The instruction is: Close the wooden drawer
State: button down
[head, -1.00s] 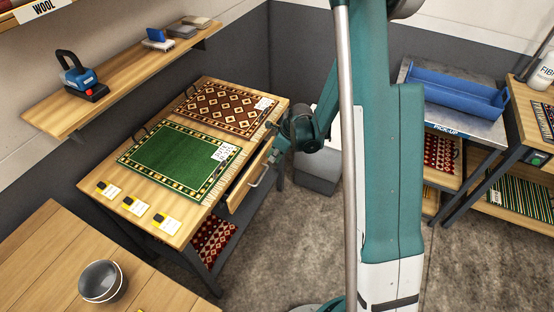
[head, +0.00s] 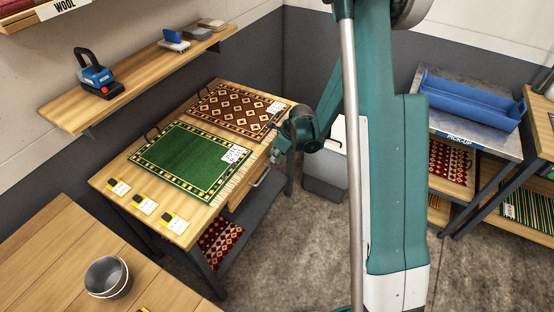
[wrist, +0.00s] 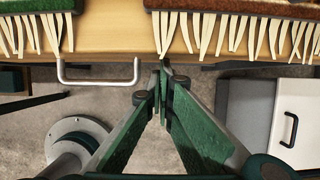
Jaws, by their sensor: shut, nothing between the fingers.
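The wooden drawer (head: 243,198) is under the top of the rug table (head: 197,218). Its front now looks flush or nearly flush with the table edge, and no open gap shows. Its metal handle (head: 262,178) sticks out from the front, and the handle also shows in the wrist view (wrist: 98,82). My gripper (head: 276,156) is at the table's right edge, beyond the handle. In the wrist view my gripper (wrist: 163,75) is shut and empty, its tips at or very near the wooden edge, right of the handle. I cannot tell whether they touch.
A green rug (head: 185,160) and a brown diamond rug (head: 238,110) lie on the table, fringes over the edge. A white-fronted cabinet (wrist: 296,125) stands right of my gripper. A bowl (head: 108,277) sits on the front-left table. The floor (head: 300,240) before the drawer is clear.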

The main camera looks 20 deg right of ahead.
jog(key=shift+w+a, duration=0.25)
jog(key=shift+a, duration=0.05)
jog(key=s+d+r+p, duration=0.1)
jog(key=s+d+r, duration=0.5)
jog(key=r, duration=0.3)
jog(key=shift+r, duration=0.15)
dwell(0.4)
dwell(0.6)
